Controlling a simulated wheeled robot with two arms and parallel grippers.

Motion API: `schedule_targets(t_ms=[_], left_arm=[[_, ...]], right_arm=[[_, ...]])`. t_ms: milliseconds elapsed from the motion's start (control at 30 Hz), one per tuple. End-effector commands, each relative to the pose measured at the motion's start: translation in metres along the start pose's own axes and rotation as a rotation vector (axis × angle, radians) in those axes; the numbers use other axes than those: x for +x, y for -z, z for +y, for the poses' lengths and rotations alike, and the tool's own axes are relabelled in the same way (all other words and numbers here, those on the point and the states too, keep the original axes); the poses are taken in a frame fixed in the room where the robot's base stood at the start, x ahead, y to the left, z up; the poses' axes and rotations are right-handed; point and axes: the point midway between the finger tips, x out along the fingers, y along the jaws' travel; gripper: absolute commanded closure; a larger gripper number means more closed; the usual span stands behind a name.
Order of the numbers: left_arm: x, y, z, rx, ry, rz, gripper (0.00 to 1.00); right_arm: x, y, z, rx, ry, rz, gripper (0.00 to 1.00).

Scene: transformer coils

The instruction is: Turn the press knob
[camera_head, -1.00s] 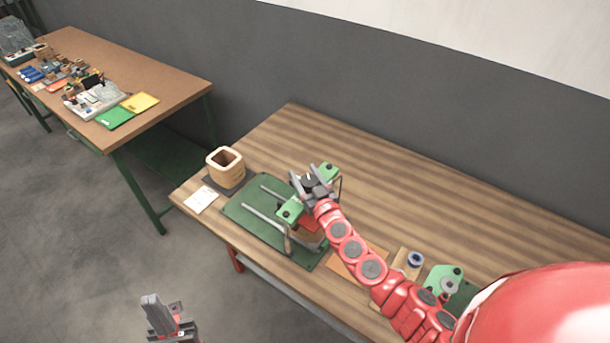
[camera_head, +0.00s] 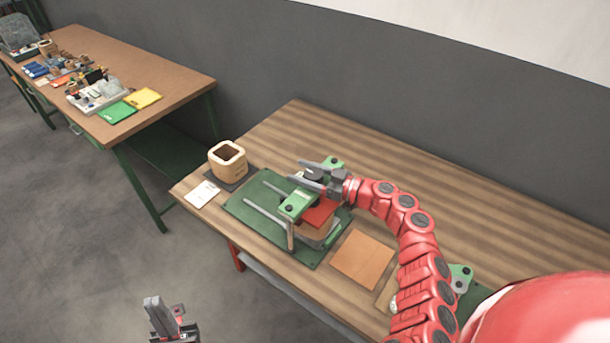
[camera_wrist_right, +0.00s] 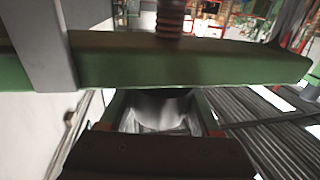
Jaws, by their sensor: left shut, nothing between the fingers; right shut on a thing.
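The press (camera_head: 297,204) stands on a green base plate (camera_head: 247,206) on the wooden bench, with a green crossbar and a red plate below it. Its dark knob (camera_head: 314,174) sits on top of the crossbar. My right gripper (camera_head: 311,173) comes in from the right and is shut on the knob, its grey fingers on either side, pointing left. The fingers partly hide the knob. The right wrist view shows a green bar (camera_wrist_right: 180,66) and a threaded screw (camera_wrist_right: 170,17) close up. My left gripper (camera_head: 158,318) is shut and empty, low over the floor, away from the bench.
A wooden square block with a hole (camera_head: 228,160) stands on a dark pad left of the press. A white card (camera_head: 202,194) lies near the bench edge. An orange sheet (camera_head: 363,258) lies right of the press. A second cluttered table (camera_head: 170,75) stands at the upper left.

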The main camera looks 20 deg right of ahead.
Motion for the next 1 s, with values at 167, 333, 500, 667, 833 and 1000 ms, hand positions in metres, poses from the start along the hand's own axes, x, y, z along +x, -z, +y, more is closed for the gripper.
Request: schedule_targets(t_ms=[167, 333, 500, 667, 833, 1000], left_arm=[[-0.036, -0.006, 0.002, 0.0, 0.0, 0.0, 1.0], [-0.067, -0.011, 0.003, 0.0, 0.0, 0.0, 1.0], [-0.095, -0.016, 0.005, 0.0, 0.0, 0.0, 1.0], [-0.117, -0.02, 0.006, 0.0, 0.0, 0.0, 1.0], [-0.135, -0.023, 0.007, 0.0, 0.0, 0.0, 1.0], [-0.149, -0.025, 0.007, 0.0, 0.0, 0.0, 1.0]], right_arm=[[0.001, -0.007, -0.001, 0.0, 0.115, 0.007, 0.92], [0.0, -0.007, -0.004, -0.003, 0.23, 0.01, 0.92], [-0.002, -0.006, -0.008, -0.005, 0.333, 0.006, 0.92], [-0.003, -0.007, -0.011, -0.004, 0.415, 0.001, 0.92], [-0.005, -0.006, -0.013, -0.002, 0.488, -0.002, 0.92], [-0.006, -0.006, -0.015, 0.0, 0.546, -0.003, 0.92]])
